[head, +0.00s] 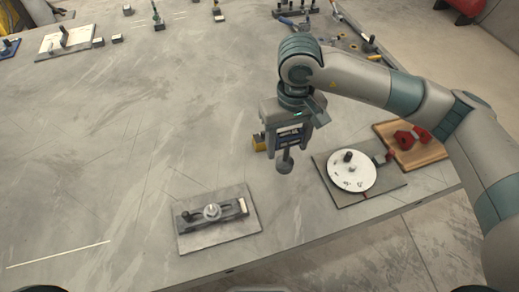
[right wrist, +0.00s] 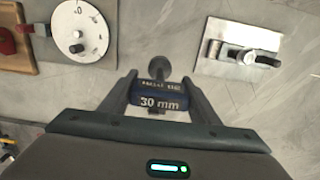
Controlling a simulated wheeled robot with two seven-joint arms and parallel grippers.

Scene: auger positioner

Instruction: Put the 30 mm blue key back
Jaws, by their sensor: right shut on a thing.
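My right gripper (head: 289,148) is shut on the blue key (right wrist: 160,100), which carries a white "30 mm" label in the right wrist view. The fingers close on both sides of its blue block. A grey rounded end (head: 284,165) of the held key hangs below the gripper, above the table and apart from the fixtures. In the right wrist view this end (right wrist: 158,66) points away from the gripper. My left gripper is not in view.
A plate with a slotted bar and knob (head: 213,213) lies front left of the gripper. A white dial (head: 352,171) and a wooden board with a red part (head: 409,144) are to the right. A yellow block (head: 258,142) is beside the gripper. The table's left middle is clear.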

